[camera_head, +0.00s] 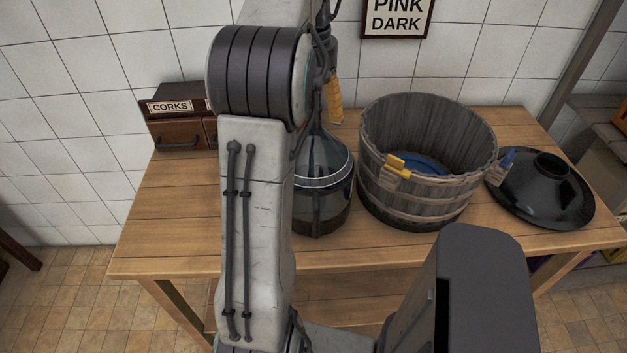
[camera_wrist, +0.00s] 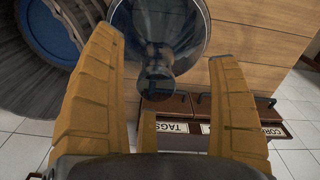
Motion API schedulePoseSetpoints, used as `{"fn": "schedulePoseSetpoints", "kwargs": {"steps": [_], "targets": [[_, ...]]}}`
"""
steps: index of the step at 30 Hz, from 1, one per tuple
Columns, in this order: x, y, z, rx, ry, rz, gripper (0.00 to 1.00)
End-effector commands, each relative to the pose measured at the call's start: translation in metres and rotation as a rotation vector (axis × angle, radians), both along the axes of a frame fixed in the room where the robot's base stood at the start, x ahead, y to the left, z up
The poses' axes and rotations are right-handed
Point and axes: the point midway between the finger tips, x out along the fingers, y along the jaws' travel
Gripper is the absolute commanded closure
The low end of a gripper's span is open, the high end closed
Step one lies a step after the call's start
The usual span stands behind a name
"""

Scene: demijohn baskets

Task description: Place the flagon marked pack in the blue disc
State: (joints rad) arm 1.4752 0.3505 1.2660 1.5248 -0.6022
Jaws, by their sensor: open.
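A dark glass flagon (camera_head: 329,165) with a pale band stands on the table left of the tub, partly hidden behind my arm; I can read no "pack" mark on it. In the wrist view its neck (camera_wrist: 158,62) shows between my open fingers, apart from both. My gripper (camera_wrist: 166,48) is empty and above the flagon; one yellow finger of my gripper (camera_head: 335,94) shows in the head view. The blue disc (camera_head: 415,163) lies inside the wooden tub, mostly hidden by its wall. It also shows in the wrist view (camera_wrist: 52,32).
A corks drawer box (camera_head: 180,125) stands at the back left. The table's left front (camera_head: 170,235) is bare.

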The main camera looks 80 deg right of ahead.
Motion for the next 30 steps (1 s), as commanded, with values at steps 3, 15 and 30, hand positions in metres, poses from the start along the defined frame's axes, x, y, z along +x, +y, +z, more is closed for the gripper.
{"fn": "schedulePoseSetpoints", "kwargs": {"steps": [3, 15, 30], "targets": [[-0.001, -0.002, -0.012, 0.004, 0.000, 0.000, 0.18], [-0.002, -0.005, -0.048, 0.001, 0.000, 0.000, 0.18], [-0.001, -0.005, -0.049, 0.000, 0.000, 0.000, 0.37]]}}
